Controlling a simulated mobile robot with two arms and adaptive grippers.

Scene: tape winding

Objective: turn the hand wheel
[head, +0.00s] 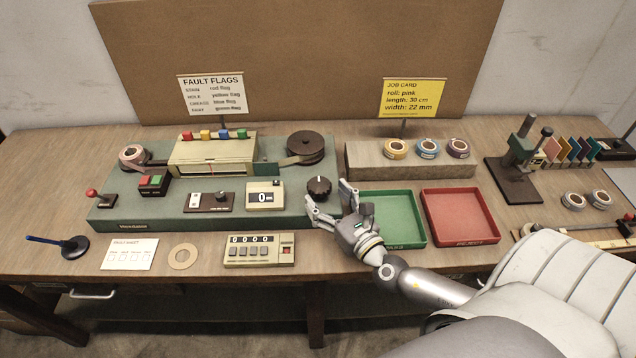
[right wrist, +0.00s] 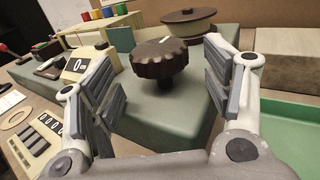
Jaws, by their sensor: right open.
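The hand wheel (head: 319,187) is a dark, ridged knob with a white mark on top, at the right front of the green machine base (head: 240,208). In the right wrist view the hand wheel (right wrist: 160,59) stands on a short stem, a little beyond and between my fingers. My right gripper (head: 328,203) is open just in front of and right of the wheel. In the right wrist view my gripper (right wrist: 165,85) has its two padded fingers spread wide, with nothing between the pads. I see no contact with the wheel. My left gripper is not in view.
A dark reel (head: 306,147) stands behind the wheel. A counter box (head: 265,195) sits left of it on the base. A green tray (head: 390,217) and a red tray (head: 458,216) lie to the right. A wooden block (head: 365,160) with tape rolls is behind them.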

